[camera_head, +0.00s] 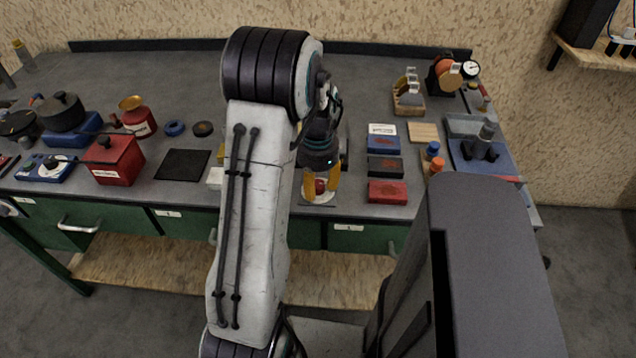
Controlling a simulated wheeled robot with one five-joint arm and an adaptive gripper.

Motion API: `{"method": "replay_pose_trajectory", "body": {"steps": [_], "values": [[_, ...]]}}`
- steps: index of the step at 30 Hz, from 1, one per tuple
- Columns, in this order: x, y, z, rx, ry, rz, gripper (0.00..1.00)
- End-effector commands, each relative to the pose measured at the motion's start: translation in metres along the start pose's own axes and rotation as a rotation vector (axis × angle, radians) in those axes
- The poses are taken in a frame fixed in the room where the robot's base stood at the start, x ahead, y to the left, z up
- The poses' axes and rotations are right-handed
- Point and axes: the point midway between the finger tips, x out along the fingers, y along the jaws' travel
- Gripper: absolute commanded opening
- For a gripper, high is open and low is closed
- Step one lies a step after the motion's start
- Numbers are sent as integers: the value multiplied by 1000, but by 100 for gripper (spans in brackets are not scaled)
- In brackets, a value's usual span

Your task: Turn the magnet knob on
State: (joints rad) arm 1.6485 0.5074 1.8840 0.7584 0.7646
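My arm reaches down over the workbench's front edge. My gripper (320,195) points down there, with one orange finger on each side of a small red round part (321,186). The red part looks like a knob on a light base on the bench, but the gripper hides most of it. I cannot tell whether the fingers touch it or how the knob is turned. No other clear magnet knob shows.
The workbench (185,195) holds a dark square plate (183,164), a red box (115,160) and a blue device (45,168) on the left. Red (388,192) and dark boxes (385,167) lie just right of my gripper. A small white block (215,178) is left of my arm.

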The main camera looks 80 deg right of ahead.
Motion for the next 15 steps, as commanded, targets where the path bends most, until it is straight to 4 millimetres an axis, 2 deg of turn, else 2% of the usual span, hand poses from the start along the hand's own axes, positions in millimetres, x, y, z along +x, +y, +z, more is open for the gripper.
{"method": "replay_pose_trajectory", "body": {"steps": [1,6,15], "values": [[0,0,0,0,2,-2,44],[-1,-1,-1,-1,4,-4,57],[-5,-2,-2,-1,6,-6,57]]}}
